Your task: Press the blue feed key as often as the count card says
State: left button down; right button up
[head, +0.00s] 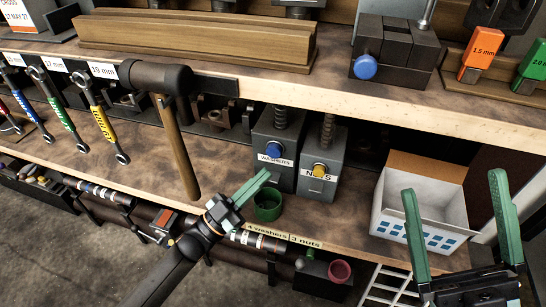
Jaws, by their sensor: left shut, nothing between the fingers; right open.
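The blue feed key (274,150) is a round knob on the front of the grey dispenser (264,175) labelled WASHERS. Beside it stands a grey dispenser labelled NUTS with a yellow key (320,170). The count card (283,237) on the lower shelf's front edge reads "4 washers" and "3 nuts". My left gripper (264,175) is shut and empty, its green fingertips a little below the blue key in the picture; I cannot tell whether they touch the dispenser. My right gripper (452,182) is open and empty at the lower right, in front of the white box.
A green cup (267,208) stands below the dispensers, close to my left fingers. A mallet (175,130) hangs to the left. A white box (420,210) sits on the right of the shelf.

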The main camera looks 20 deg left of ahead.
aim_at(277, 152)
pick_arm(q)
jog(key=shift+w+b, duration=0.5)
jog(key=shift+w, duration=1.35)
pick_arm(e)
jog(key=shift+a+f, duration=0.15)
jog(key=shift+f, duration=0.75)
jog(key=shift+r, duration=0.1)
pick_arm(q)
jog(key=shift+w, duration=0.1)
jog(key=shift+w+d, duration=0.1)
jog(key=shift+w, duration=0.2)
jog(key=shift+w+b, duration=0.45)
jog(key=shift+w, duration=0.15)
pick_arm(e)
jog(key=shift+f, duration=0.45)
jog(key=shift+r, duration=0.1)
pick_arm(q)
jog(key=shift+s+p, duration=0.7)
jog(key=shift+s, duration=0.35)
pick_arm(e)
jog(key=shift+r, duration=0.6)
